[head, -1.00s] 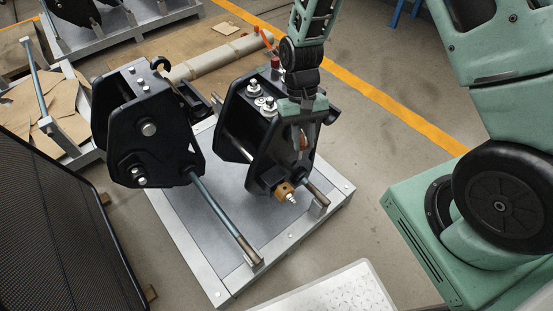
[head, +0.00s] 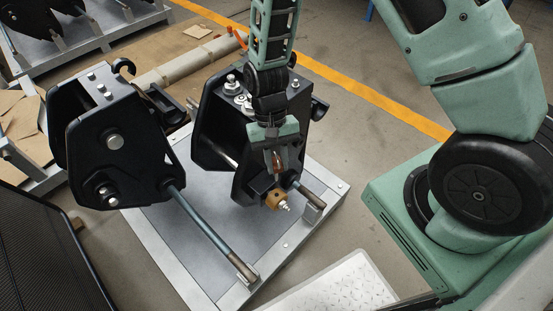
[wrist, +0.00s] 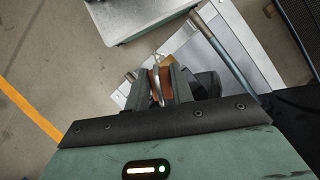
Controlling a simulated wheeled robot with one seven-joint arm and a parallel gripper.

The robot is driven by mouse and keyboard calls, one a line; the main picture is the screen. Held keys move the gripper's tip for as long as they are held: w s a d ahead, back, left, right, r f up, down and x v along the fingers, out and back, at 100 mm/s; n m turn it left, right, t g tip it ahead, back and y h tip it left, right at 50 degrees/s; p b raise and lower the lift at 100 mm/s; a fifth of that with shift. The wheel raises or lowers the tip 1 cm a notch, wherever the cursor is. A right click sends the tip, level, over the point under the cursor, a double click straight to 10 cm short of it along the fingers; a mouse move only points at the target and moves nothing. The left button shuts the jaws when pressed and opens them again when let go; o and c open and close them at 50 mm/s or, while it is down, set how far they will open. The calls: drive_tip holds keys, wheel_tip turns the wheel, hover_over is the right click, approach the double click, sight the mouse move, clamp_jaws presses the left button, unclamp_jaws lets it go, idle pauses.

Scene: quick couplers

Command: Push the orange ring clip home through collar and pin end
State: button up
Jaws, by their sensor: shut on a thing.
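The orange ring clip (wrist: 155,84) sits between my gripper's two fingers in the wrist view, with a thin silvery piece in front of it. In the head view my gripper (head: 277,166) points down and is shut on the clip, which is mostly hidden there by the fingers. The brass-coloured collar (head: 276,199) is just below the fingertips, low on the front of the right black coupler (head: 218,125). A silvery tip (head: 286,207) sticks out of the collar. The clip appears above the collar; whether they touch, I cannot tell.
A bar (head: 308,197) juts out right of the collar. A second black coupler (head: 112,143) with a long bar (head: 205,227) stands left on the same grey pallet (head: 175,245). A light tread plate (head: 335,290) lies in front.

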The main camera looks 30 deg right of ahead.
drive_tip(key=shift+s+r, duration=0.1)
wheel_tip(320, 180, down, 6)
drive_tip(key=b, duration=0.3)
drive_tip(key=shift+f, duration=3.85)
idle(3.5)
